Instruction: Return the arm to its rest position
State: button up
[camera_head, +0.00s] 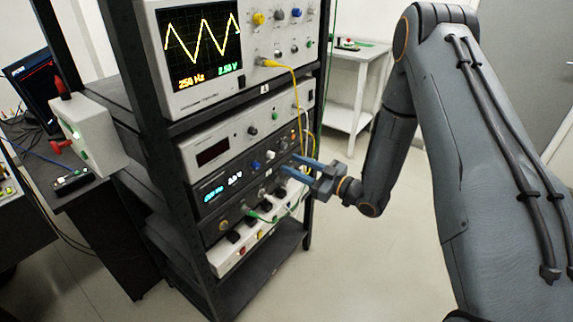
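My arm comes in from the right side of the view and bends down toward an instrument rack. My gripper (297,167) is at the rack's right front, pointing left at the lower instruments. Its two blue fingers are spread apart, with no object seen between them. The fingertips are close to the front of the dark instrument with the blue display (211,192); I cannot tell whether they touch it.
The black rack (162,165) holds an oscilloscope (203,45) showing a yellow wave and a white instrument (212,153). A yellow cable (296,82) and a green cable (273,219) hang near my gripper. A white side table (347,85) stands behind. Floor (345,260) is clear below my arm.

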jog(key=shift+s+d, duration=0.25)
jog(key=shift+d, duration=0.05)
jog(key=s+d+r+m+g+h, duration=0.1)
jog(key=d+r+m+h, duration=0.15)
jog(key=d+h, duration=0.35)
jog(key=s+d+r+m+g+h, duration=0.1)
jog(key=d+m+h, duration=0.3)
jog(key=d+h, duration=0.2)
jog(key=s+d+r+m+g+h, duration=0.1)
jog(key=s+r+m+g, duration=0.1)
jog(key=s, duration=1.1)
jog(key=s+d+r+m+g+h, duration=0.1)
jog(key=s+m+g, duration=0.3)
jog(key=s, duration=0.8)
jog(key=shift+s+r+g, duration=0.4)
jog(key=shift+r+g, duration=0.15)
jog(key=shift+g, duration=0.35)
